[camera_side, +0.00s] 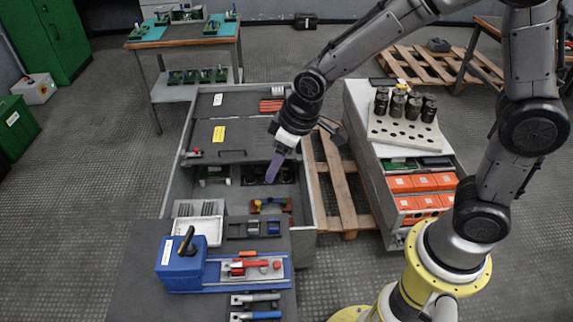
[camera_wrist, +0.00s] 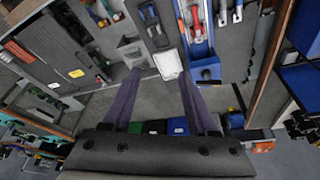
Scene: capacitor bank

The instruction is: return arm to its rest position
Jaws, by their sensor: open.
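My gripper (camera_side: 274,168) has long purple fingers and hangs above the open bay of the grey cabinet (camera_side: 187,135). In the wrist view my gripper (camera_wrist: 160,74) has its two fingers spread well apart, with nothing held between them. A white tray (camera_wrist: 167,64) shows beyond the fingertips in that view, below and apart from them. My arm reaches in from the yellow base at the right, with its links bent over the scene. In the side view the fingers overlap each other, and part of the bay is hidden behind them.
A blue box (camera_side: 180,265) and a tool tray (camera_side: 250,268) sit on the front bench. A cart (camera_side: 350,95) with dark cylinders (camera_side: 398,103) and orange units (camera_side: 415,183) stands close on the right. A wooden pallet (camera_side: 338,185) lies between. Open floor lies at the left.

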